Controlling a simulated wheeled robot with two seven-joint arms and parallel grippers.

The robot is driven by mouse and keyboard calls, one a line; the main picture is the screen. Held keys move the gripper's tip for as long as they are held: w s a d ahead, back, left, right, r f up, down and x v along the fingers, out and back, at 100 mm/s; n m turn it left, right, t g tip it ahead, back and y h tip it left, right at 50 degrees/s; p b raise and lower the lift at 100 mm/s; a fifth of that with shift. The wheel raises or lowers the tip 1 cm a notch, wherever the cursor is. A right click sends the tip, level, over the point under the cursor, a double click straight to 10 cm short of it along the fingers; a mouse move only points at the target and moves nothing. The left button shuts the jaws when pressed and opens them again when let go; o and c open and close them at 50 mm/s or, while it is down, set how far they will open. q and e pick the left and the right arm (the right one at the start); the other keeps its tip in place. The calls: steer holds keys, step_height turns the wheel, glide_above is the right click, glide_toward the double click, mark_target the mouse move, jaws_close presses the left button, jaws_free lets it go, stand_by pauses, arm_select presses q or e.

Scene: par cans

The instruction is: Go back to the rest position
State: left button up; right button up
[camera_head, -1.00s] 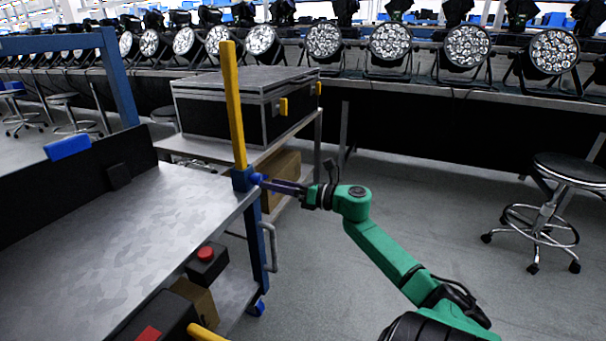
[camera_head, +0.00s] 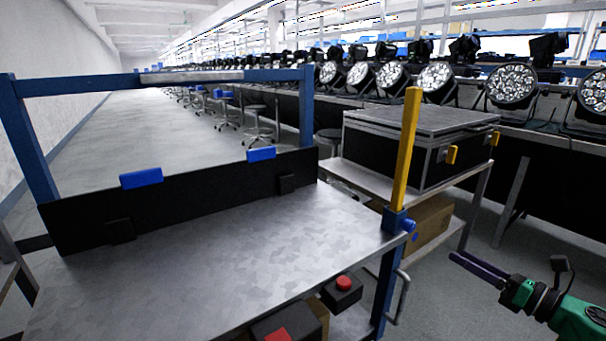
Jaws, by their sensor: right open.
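My right gripper (camera_head: 477,268) is at the lower right of the head view, at the end of a green arm (camera_head: 575,318). Its dark fingers point left, toward the near right corner of the metal workbench, with a gap between them and the bench post. It is open and holds nothing that I can see. My left gripper is not in view. The workbench (camera_head: 215,250) has a bare metal top, a black back panel (camera_head: 200,196) with blue clips, and a yellow upright post (camera_head: 406,150) at its right corner.
A black case (camera_head: 400,150) stands on a cart (camera_head: 455,188) behind the post. Par cans (camera_head: 511,86) line a long table at the back right. A box with a red button (camera_head: 342,290) sits below the bench top. Stools (camera_head: 258,125) stand farther back. Grey floor is open at the right.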

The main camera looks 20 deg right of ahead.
steer(key=a+f+m+g+h, duration=0.1)
steer(key=a+f+m+h, duration=0.1)
steer(key=a+f+m, duration=1.8)
steer(key=s+a+f+m+g+y, duration=0.2)
steer(key=s+a+f+m+g, duration=0.3)
steer(key=a, duration=0.6)
steer(key=s+a+f+m+y, duration=0.2)
steer(key=s+a+m, duration=0.1)
steer(key=a+m, duration=0.65)
arm_select(q)
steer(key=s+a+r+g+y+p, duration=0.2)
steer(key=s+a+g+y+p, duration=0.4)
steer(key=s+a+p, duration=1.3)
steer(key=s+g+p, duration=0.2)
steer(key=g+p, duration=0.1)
steer(key=p, duration=1.4)
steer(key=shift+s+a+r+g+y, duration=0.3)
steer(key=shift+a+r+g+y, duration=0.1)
arm_select(e)
steer(key=s+d+r+n+g+h, duration=0.1)
steer(key=s+d+g+h, duration=0.2)
steer(key=s+d, duration=0.6)
steer(key=s+d+r+n+g+h, duration=0.1)
steer(key=s+d+g+h, duration=0.3)
steer(key=s, duration=0.9)
steer(key=d+g, duration=0.3)
steer(key=d, duration=0.1)
steer(key=shift+d+r, duration=0.35)
